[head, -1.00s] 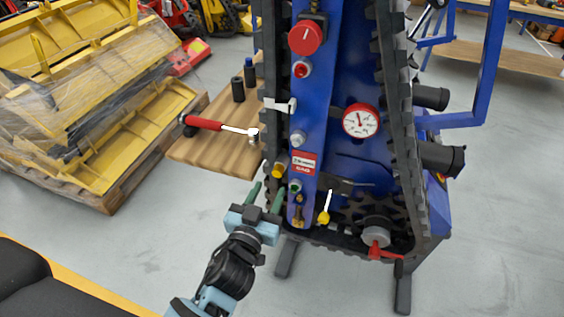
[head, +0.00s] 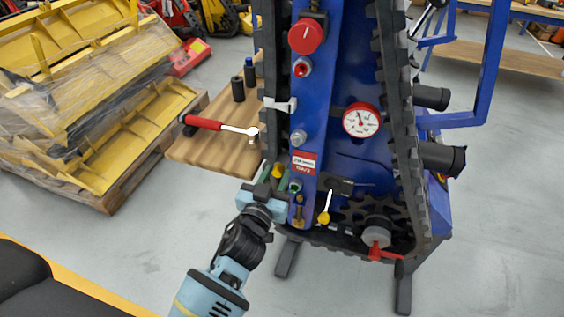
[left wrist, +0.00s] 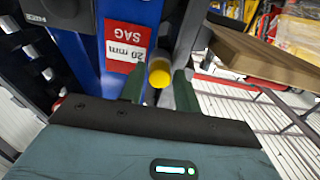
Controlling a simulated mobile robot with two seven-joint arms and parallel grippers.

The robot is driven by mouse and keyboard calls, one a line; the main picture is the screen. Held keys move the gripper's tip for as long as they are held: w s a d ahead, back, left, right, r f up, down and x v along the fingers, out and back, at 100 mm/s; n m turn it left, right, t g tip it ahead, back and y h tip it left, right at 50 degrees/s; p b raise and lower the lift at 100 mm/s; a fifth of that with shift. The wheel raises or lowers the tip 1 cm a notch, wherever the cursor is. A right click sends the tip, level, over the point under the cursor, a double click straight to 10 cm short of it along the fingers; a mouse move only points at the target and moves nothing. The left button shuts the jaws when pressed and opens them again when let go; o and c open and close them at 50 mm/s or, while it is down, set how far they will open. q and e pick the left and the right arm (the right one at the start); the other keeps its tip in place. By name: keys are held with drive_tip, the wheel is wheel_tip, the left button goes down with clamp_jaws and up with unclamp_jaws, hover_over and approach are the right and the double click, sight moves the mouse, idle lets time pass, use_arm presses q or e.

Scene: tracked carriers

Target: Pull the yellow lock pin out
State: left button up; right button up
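The yellow lock pin (head: 277,171) is a small round yellow knob low on the left edge of the blue machine frame, beside the red and white label. My left gripper (head: 274,177) is right at it, with its green fingers pointing at the frame. In the left wrist view the yellow knob (left wrist: 160,72) shows between the two spread fingers (left wrist: 160,88). The fingers are open around it; the right finger looks very close to the knob, and I cannot tell if it touches. The pin's shaft is hidden. My right gripper is not in view.
A yellow-tipped lever (head: 323,216) and a red-handled valve (head: 378,240) sit right of the pin. A wooden board (head: 215,150) with a red-handled tool (head: 205,123) stands behind on the left. The black track (head: 392,90) borders the frame.

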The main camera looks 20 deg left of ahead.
use_arm(q)
clamp_jaws()
drive_tip(key=s, duration=0.9)
drive_tip(key=shift+p, duration=0.4)
idle(1.7)
